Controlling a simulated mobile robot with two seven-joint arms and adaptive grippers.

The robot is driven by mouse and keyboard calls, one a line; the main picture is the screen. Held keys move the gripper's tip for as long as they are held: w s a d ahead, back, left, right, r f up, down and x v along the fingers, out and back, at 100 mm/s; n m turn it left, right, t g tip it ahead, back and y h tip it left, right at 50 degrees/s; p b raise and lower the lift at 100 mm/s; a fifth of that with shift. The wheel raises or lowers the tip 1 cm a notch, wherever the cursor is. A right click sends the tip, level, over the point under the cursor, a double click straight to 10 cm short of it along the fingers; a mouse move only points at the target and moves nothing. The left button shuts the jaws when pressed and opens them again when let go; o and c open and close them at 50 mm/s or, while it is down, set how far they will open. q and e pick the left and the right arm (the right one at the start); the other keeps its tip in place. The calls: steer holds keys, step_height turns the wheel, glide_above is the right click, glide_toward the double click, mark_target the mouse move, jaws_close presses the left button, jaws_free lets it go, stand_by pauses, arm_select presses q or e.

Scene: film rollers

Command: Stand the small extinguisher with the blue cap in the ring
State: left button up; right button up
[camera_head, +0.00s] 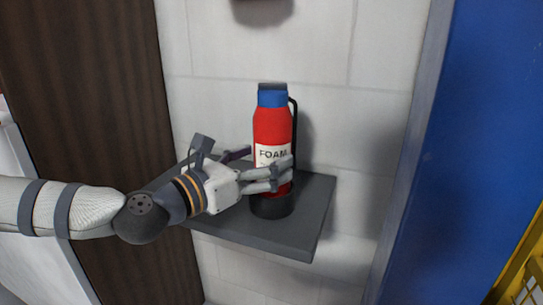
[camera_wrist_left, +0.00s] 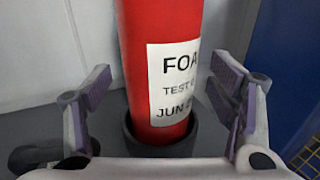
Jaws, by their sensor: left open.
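The small red extinguisher (camera_head: 272,128) with the blue cap (camera_head: 271,98) and a white FOAM label stands upright in the dark ring (camera_head: 272,207) on the grey shelf. A black hose runs down its right side. My left gripper (camera_head: 262,165) is open, with its fingers on either side of the extinguisher's lower body. In the left wrist view the red body (camera_wrist_left: 135,60) rises from inside the ring (camera_wrist_left: 190,140), and gaps show between it and both finger pads (camera_wrist_left: 160,98). My right gripper is not in view.
The grey shelf (camera_head: 305,220) is mounted on a white block wall (camera_head: 350,120). A dark wood panel (camera_head: 90,90) stands at left and a blue panel (camera_head: 470,130) at right. The shelf's right part is bare.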

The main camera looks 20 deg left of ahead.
mark_target(260, 161)
arm_select(q)
steer(key=v, duration=0.4)
steer(key=shift+s+a, duration=0.15)
steer(key=shift+s, duration=0.25)
steer(key=s+d+f+m+g+h+p, duration=0.3)
steer(key=s+d+f+m+g, duration=0.55)
steer(key=d, duration=0.45)
steer(key=s+d+f+m+g+y+p, duration=0.25)
steer(key=s+f+m, duration=0.35)
steer(key=s+f, duration=0.5)
steer(key=s+a+f+m+g+y+p, duration=0.25)
steer(key=s+a+f+m, duration=0.2)
steer(key=s, duration=0.55)
steer(key=s+a+f+m+g+y+p, duration=0.1)
steer(key=s+a+f+m+g+y, duration=0.1)
steer(key=s+a+f+m+g, duration=0.5)
steer(key=s+a+r+m+t+y, duration=0.1)
steer(key=s+a+r+m+y, duration=0.2)
steer(key=s+a, duration=0.3)
steer(key=s+m, duration=0.1)
steer(key=s, duration=0.2)
steer(key=shift+a+m+t+p, duration=0.2)
steer(key=shift+m+t+p, duration=0.15)
steer(key=shift+m+p, duration=0.05)
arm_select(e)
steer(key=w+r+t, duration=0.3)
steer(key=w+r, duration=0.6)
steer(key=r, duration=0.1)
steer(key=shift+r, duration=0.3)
